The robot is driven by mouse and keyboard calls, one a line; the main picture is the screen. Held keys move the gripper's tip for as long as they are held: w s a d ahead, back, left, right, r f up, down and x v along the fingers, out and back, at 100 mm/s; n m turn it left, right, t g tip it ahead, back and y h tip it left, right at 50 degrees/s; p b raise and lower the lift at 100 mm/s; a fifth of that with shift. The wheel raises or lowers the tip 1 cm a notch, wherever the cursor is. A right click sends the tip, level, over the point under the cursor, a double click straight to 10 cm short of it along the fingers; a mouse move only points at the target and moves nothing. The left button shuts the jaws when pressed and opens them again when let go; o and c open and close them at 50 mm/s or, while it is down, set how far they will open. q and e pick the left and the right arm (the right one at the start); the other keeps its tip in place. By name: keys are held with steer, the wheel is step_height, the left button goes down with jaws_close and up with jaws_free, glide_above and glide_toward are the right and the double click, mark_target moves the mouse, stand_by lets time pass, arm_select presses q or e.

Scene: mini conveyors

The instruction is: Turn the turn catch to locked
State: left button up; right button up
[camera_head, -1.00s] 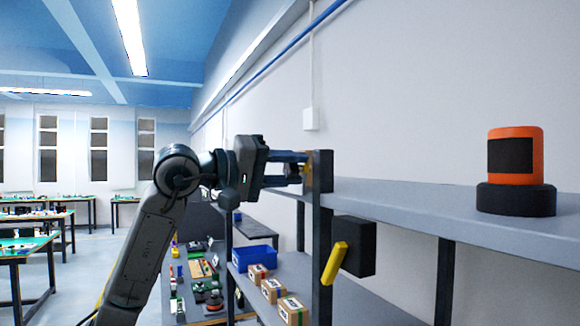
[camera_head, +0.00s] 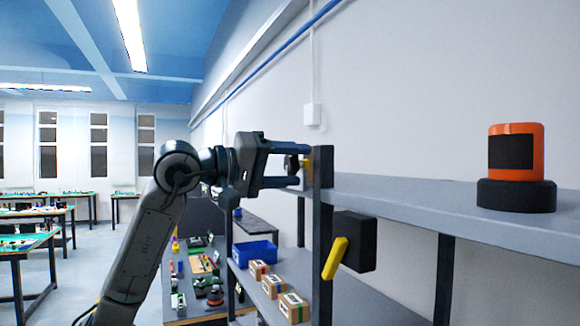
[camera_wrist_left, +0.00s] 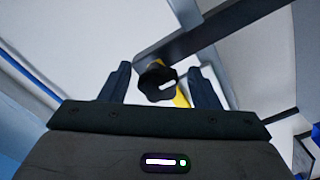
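The turn catch is a small dark lobed knob (camera_wrist_left: 156,82) with a white mark on its face; a yellow part shows behind it. In the head view the knob (camera_head: 292,163) is at the top of the dark shelf post, beside a yellow plate (camera_head: 308,162). My left gripper (camera_head: 298,165) points at the post with its fingers apart, one above and one below the knob. In the left wrist view its fingers (camera_wrist_left: 160,85) stand on either side of the knob with gaps, touching neither side. My right gripper is in neither view.
A black box with a yellow lever (camera_head: 335,258) is on the post below. An orange and black cylinder (camera_head: 516,160) stands on the upper shelf (camera_head: 410,203). A blue bin (camera_head: 254,252) and small cartons (camera_head: 272,285) are on the lower shelf.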

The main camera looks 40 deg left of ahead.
arm_select(q)
steer(key=shift+s+a, duration=0.1)
steer(key=shift+s, duration=0.05)
steer(key=b+v, duration=0.6)
steer(key=v, duration=0.4)
steer(key=shift+s, duration=0.25)
